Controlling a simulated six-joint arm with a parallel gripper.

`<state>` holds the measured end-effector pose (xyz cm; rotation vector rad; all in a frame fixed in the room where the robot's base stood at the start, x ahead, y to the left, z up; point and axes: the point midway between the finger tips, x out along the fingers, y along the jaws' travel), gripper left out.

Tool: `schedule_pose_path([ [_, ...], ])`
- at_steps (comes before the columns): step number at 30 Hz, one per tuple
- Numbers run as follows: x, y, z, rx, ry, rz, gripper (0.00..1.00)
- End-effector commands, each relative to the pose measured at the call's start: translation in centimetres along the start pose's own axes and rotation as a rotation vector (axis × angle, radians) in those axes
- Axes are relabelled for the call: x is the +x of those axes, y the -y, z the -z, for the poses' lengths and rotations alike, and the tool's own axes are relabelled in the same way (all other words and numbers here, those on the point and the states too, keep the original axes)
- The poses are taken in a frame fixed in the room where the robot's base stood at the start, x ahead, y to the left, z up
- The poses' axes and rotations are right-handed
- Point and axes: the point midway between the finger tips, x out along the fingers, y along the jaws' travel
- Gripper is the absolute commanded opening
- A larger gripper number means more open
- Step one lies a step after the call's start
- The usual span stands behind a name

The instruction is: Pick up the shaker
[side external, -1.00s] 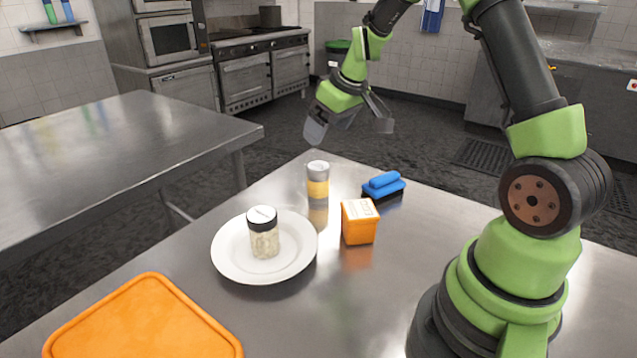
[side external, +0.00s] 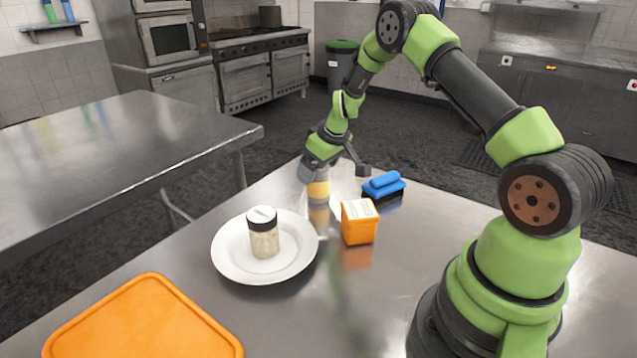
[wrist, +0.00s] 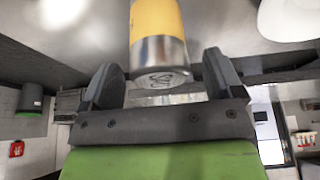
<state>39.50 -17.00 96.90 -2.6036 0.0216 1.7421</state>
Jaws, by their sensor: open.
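A yellow shaker (side external: 318,189) with a silver top stands upright on the metal table near its far edge. In the wrist view the shaker (wrist: 158,38) appears between my two dark fingers, its embossed silver cap facing the camera. My gripper (side external: 333,171) is open, with its fingers (wrist: 158,76) on either side of the shaker's top and a visible gap on each side. In the side view my gripper partly covers the shaker's silver top. A glass jar (side external: 264,240) with a black-rimmed lid and pale contents stands on a white plate.
The white plate (side external: 228,262) is nearer the camera than the yellow shaker. An orange box (side external: 359,228) and a blue-handled brush (side external: 384,184) stand to the right of the shaker. An orange board (side external: 145,322) lies at the front left.

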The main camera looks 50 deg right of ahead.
Motion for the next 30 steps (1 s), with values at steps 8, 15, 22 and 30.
schedule_pose_path([
  [8, 0.3, 0.0, 0.0, 0.000, -0.001, -0.001, 0.86],
  [15, 0.3, 0.0, 0.0, 0.000, -0.001, -0.001, 0.31],
  [22, 0.3, 0.0, 0.1, 0.000, -0.002, -0.001, 0.27],
  [30, -3.0, 0.0, 1.5, -0.002, -0.007, -0.002, 0.27],
])
